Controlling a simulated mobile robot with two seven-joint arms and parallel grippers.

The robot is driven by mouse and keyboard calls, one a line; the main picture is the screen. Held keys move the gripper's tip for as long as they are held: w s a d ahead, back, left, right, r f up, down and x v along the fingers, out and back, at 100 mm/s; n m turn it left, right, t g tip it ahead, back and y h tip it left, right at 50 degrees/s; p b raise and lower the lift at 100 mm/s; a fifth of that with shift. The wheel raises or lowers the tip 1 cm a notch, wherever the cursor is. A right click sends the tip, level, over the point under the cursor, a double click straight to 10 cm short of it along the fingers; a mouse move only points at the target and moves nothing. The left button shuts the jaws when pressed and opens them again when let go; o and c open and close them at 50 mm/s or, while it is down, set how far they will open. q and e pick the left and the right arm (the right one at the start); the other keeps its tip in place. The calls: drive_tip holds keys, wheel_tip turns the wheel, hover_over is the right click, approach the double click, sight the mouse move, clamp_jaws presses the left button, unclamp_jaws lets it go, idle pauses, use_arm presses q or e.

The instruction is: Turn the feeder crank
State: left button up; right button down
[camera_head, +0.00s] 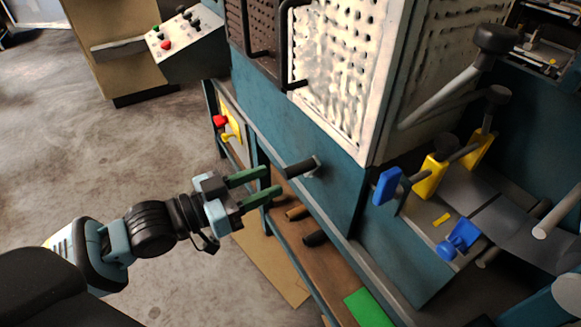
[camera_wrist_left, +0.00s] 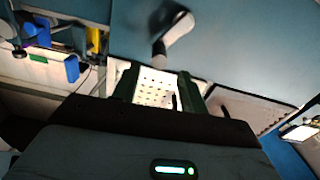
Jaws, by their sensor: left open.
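The feeder crank (camera_head: 301,168) sticks out from the blue machine side, with a dark round handle and a short grey arm. In the left wrist view the crank (camera_wrist_left: 178,30) shows its grey arm against the blue panel, with the dark grip at its lower end. My left gripper (camera_head: 272,181) is open, its two green fingers pointing at the machine just left of and below the handle. In the left wrist view the open fingers (camera_wrist_left: 158,76) are apart with nothing held between them; the handle appears just beyond them. My right gripper is not in view.
A white perforated guard (camera_head: 345,65) stands above the crank. Below are a shelf with dark cylinders (camera_head: 315,238) and a green sheet (camera_head: 367,307). Blue and yellow clamps (camera_head: 430,175) are at right. A control panel (camera_head: 180,38) stands at upper left. Floor at left is clear.

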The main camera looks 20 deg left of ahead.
sight(313, 163)
use_arm(q)
drive_tip(key=shift+x, duration=3.95)
drive_tip(key=shift+c, duration=0.2)
clamp_jaws()
